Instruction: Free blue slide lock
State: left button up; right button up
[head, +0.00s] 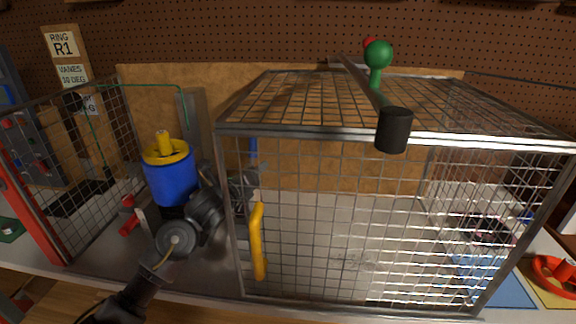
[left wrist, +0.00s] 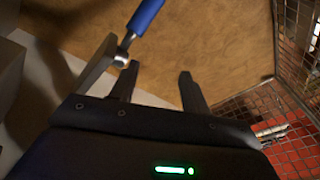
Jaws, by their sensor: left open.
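The blue slide lock (head: 253,150) shows as a thin upright blue piece behind the left front of the wire mesh cage (head: 330,133). In the left wrist view its blue handle (left wrist: 146,15) sits on a silver stem, ahead of my left finger. My left gripper (head: 243,186) is beside the cage's left front post, just below the blue piece, partly hidden by mesh. In the left wrist view my left gripper (left wrist: 158,82) is open, with nothing between the fingers; the handle looks apart from them. My right gripper is not in view.
A yellow handle (head: 258,242) stands on the cage front. A lever with a black cylinder (head: 394,130) and green ball (head: 378,54) lies across its top. A blue and yellow cylinder (head: 171,175) stands left of the cage. A red-framed mesh panel (head: 30,205) is at far left.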

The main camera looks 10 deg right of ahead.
pick_arm(q)
jog(key=shift+w+a+r+m+t+y+b, duration=0.5)
jog(key=shift+w+a+r+m+t+b, duration=0.5)
jog(key=shift+w+a+r+m, duration=1)
jog(key=shift+m, duration=0.3)
jog(key=x, duration=0.2)
jog(key=p+x, duration=0.1)
jog(key=x, duration=0.2)
jog(key=f+x, duration=0.1)
jog(key=x, duration=0.2)
jog(key=shift+d+f, duration=0.1)
jog(key=shift+d, duration=0.3)
jog(key=shift+p+x, duration=0.3)
jog(key=shift+x, duration=0.5)
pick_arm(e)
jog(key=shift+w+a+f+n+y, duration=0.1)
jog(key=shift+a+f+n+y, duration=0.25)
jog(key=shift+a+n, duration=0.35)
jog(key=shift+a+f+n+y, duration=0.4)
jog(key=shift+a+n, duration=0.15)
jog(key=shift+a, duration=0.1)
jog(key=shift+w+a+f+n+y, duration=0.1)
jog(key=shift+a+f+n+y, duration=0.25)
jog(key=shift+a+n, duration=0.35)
pick_arm(q)
jog(key=shift+d, duration=0.1)
jog(key=shift+c, duration=0.4)
jog(key=shift+f, duration=0.1)
grip_shut()
